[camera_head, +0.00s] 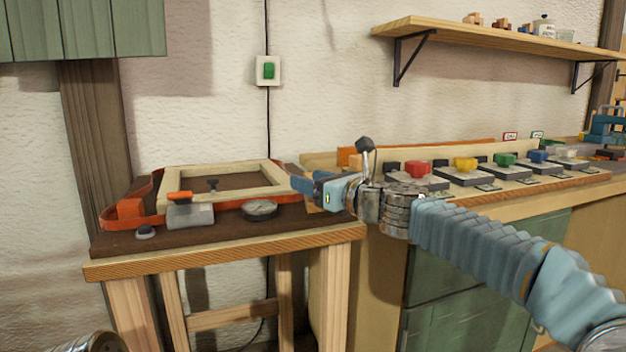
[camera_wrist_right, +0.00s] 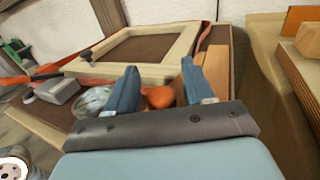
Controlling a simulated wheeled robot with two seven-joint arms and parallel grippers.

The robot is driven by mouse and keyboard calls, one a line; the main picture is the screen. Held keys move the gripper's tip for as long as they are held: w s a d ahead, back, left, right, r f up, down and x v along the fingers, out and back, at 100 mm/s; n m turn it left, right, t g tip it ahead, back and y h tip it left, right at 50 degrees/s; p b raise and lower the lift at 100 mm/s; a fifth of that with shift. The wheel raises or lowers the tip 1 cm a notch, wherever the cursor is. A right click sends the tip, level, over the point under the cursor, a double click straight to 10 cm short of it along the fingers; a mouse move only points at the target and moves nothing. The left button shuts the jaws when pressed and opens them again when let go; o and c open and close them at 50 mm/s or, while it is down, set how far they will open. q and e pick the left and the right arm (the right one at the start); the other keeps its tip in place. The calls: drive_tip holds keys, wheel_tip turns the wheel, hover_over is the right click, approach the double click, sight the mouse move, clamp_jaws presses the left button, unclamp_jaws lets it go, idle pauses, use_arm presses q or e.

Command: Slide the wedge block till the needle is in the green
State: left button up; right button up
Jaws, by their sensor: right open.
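A round gauge (camera_head: 260,209) lies at the front of the small table, beside a pale wooden frame (camera_head: 178,178) with an orange strap (camera_head: 152,187) around it. The gauge's needle and green zone are too small to read. In the wrist view the gauge (camera_wrist_right: 92,101) is partly behind a finger. My right gripper (camera_head: 302,186) is over the table's right end. My left gripper is not in view.
A grey ratchet block (camera_head: 190,213) with an orange lever sits left of the gauge. An orange corner block (camera_head: 131,209) is at the frame's left. The long bench (camera_head: 470,195) with several coloured knobs stands on the right, close to my right arm.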

clamp_jaws()
idle(0.3)
drive_tip(key=w+p, duration=0.1)
drive_tip(key=w+a+p, duration=0.1)
drive_tip(key=w, duration=0.1)
drive_tip(key=shift+w+a+r+p, duration=0.1)
drive_tip(key=shift+w+r+p, duration=0.05)
drive_tip(key=shift+w+p, duration=0.15)
drive_tip(key=shift+w+a, duration=0.1)
drive_tip(key=shift+w, duration=0.2)
unclamp_jaws()
